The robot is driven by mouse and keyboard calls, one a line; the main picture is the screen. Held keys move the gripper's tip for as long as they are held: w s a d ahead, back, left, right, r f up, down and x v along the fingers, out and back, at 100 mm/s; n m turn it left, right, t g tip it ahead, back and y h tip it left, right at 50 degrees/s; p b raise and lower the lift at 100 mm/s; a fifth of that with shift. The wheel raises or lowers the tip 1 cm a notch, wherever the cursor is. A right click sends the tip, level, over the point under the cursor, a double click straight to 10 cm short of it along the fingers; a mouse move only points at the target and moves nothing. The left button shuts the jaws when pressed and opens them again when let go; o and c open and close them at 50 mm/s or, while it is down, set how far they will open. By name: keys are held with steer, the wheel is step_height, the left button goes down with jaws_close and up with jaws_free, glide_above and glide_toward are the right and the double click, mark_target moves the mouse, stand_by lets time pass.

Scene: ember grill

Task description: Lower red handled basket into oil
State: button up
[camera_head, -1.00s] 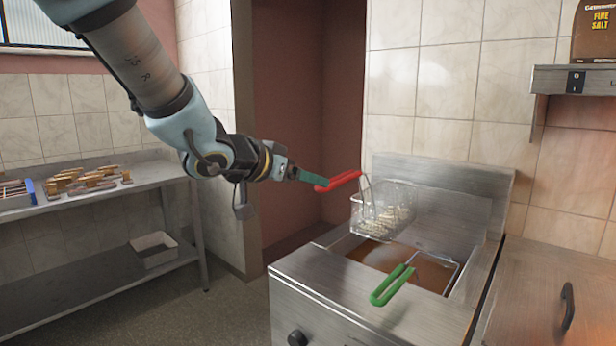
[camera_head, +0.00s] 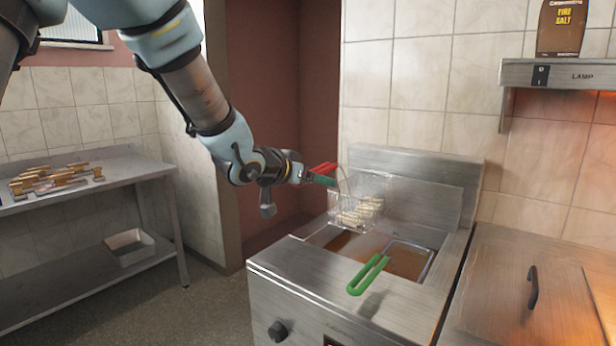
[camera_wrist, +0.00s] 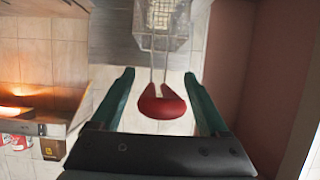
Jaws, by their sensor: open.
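The red handled basket (camera_head: 359,203) is a wire basket with pale pieces of food in it. It stands raised over the back left of the fryer, above the brown oil (camera_head: 345,243). Its red handle (camera_head: 322,168) points left toward my arm. My gripper (camera_head: 323,180) is open at this handle. In the wrist view the red handle (camera_wrist: 162,106) lies between the two spread green fingers of my gripper (camera_wrist: 159,74), with visible gaps on both sides. The basket (camera_wrist: 163,15) shows at the top of that view, partly cut off.
A second basket with a green handle (camera_head: 368,275) sits low in the fryer (camera_head: 300,265), its handle over the front edge. A steel counter with a dark handle (camera_head: 532,288) is at right, under a lamp shelf (camera_head: 570,75). A steel table (camera_head: 130,165) stands left.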

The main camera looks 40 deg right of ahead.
jaws_close()
stand_by(0.7)
stand_by(0.6)
steer(key=shift+r, duration=0.2)
step_height(320, 180, up, 4)
steer(key=p, duration=0.4)
steer(key=shift+r, duration=0.25)
stand_by(0.4)
